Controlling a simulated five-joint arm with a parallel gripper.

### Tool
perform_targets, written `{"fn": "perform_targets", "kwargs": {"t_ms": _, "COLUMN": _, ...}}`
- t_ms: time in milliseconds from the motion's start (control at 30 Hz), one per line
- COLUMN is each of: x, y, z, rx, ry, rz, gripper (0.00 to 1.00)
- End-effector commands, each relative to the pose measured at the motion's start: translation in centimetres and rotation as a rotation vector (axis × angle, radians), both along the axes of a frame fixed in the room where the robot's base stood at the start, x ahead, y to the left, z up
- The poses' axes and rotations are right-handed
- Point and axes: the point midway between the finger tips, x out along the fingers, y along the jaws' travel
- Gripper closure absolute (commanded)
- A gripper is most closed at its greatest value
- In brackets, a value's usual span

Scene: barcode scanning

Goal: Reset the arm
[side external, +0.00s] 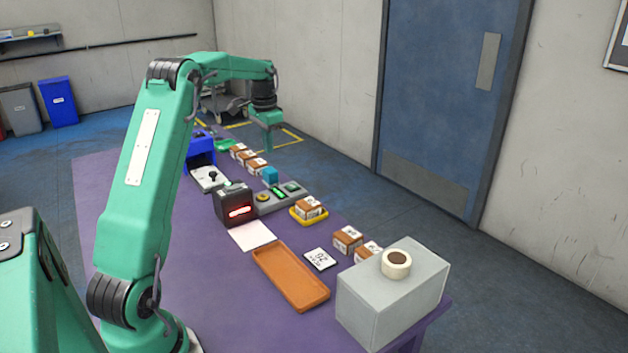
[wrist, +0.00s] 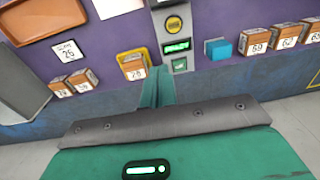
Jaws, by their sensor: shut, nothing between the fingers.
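My green arm reaches up and over the purple table (side external: 200,290) in the side view. My gripper (side external: 268,145) points down above the far part of the table, near the blue cube (side external: 270,175). Its fingers are shut with nothing between them. In the wrist view the gripper (wrist: 157,88) shows at the lower middle, over the table's edge beside the control panel. The gripper appears clear of the objects below it.
Below are a scanner with a red light (side external: 236,205), a panel with a yellow button (wrist: 174,24), and a box on a yellow tray (side external: 308,208). An orange tray (side external: 291,275), a number card (side external: 320,259) and a grey block with a tape roll (side external: 396,263) stand nearer. Several numbered boxes line the edge.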

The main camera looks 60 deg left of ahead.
Motion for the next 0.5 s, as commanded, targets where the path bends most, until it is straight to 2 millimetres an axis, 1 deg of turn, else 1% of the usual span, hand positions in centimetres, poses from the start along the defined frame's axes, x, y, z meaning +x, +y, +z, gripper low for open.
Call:
{"fn": "perform_targets", "kwargs": {"t_ms": 33, "x": 0.1, "y": -1.3, "z": 1.0, "rx": 0.007, "ry": -0.011, "rz": -0.005, "gripper": 1.0}}
{"fn": "perform_targets", "kwargs": {"t_ms": 200, "x": -0.2, "y": -5.7, "z": 3.6, "rx": 0.026, "ry": -0.048, "rz": -0.006, "gripper": 1.0}}
{"fn": "perform_targets", "kwargs": {"t_ms": 367, "x": -1.0, "y": -9.8, "z": 5.7, "rx": 0.04, "ry": -0.084, "rz": -0.005, "gripper": 1.0}}
{"fn": "perform_targets", "kwargs": {"t_ms": 500, "x": -2.2, "y": -13.3, "z": 7.1, "rx": 0.048, "ry": -0.117, "rz": -0.005, "gripper": 1.0}}
